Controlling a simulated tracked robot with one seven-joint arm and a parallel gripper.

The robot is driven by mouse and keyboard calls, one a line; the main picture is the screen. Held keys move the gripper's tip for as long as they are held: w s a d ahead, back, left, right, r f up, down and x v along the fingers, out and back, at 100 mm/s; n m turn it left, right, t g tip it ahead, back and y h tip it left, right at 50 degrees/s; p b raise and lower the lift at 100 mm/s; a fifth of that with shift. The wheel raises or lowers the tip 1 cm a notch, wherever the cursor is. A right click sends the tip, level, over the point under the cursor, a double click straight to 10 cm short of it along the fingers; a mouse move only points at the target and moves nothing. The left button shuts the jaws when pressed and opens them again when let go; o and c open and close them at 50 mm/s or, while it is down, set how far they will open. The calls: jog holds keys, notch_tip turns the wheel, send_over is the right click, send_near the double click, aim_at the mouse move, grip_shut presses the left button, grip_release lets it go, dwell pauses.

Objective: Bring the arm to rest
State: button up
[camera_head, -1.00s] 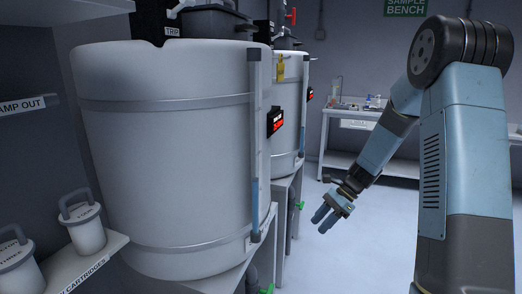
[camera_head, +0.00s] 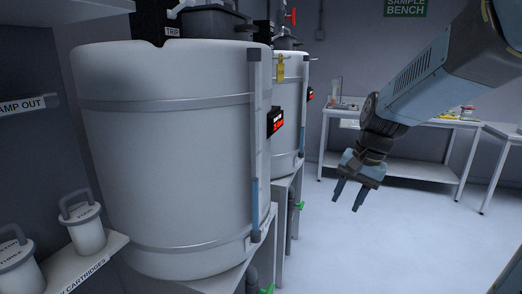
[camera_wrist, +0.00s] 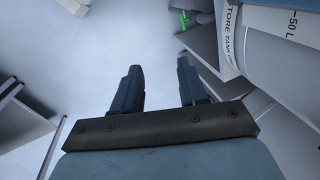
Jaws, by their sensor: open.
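My gripper (camera_head: 347,196) hangs in the air right of the tanks in the head view, its fingers pointing down over the pale floor. The two fingers are apart with nothing between them. In the wrist view my gripper (camera_wrist: 157,85) also shows open and empty, with bare floor beyond it. My arm reaches in from the upper right of the head view.
A large white tank (camera_head: 170,160) fills the left, with a second tank (camera_head: 288,110) behind it on a stand. Lidded cartridges (camera_head: 87,230) stand on a shelf at lower left. A bench (camera_head: 400,170) stands at the back. The floor (camera_head: 400,240) at right is clear.

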jog(key=s+d+r+n+t+h, duration=0.1)
jog(key=s+r+n+t, duration=0.1)
jog(key=s, duration=0.4)
jog(key=s+d+r+n+t+h, duration=0.1)
jog(key=s+r+n+t, duration=0.1)
jog(key=s+r+n, duration=0.2)
jog(key=s, duration=0.2)
jog(key=shift+s+d+r, duration=0.15)
jog(key=shift+s+d, duration=0.15)
jog(key=shift+d, duration=0.1)
dwell(0.3)
